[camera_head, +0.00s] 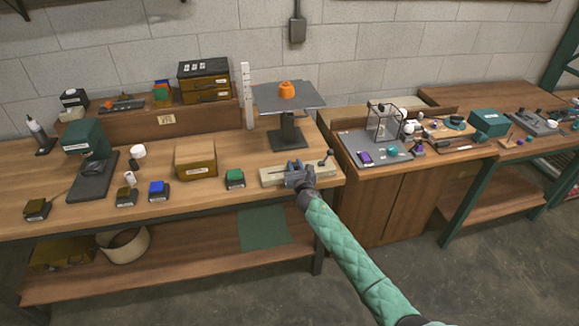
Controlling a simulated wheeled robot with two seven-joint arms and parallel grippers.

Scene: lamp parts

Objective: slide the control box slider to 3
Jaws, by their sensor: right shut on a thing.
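The control box (268,178) is a low, pale, flat box at the front right of the left workbench. A small lever with a dark knob (329,155) stands at its right end. My right gripper (293,171) reaches in from the lower right and is over the middle of the box. It is shut on a small part there, which I take to be the slider; the fingers hide most of it. The scale marks and numbers on the box are too small to read. My left gripper is not in view.
A dark stand with an orange piece (287,90) is right behind the box. A green block (235,179) and a tan carton (196,158) lie to its left. The bench's right edge is close by. A second bench with a grey tray (352,146) stands further right.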

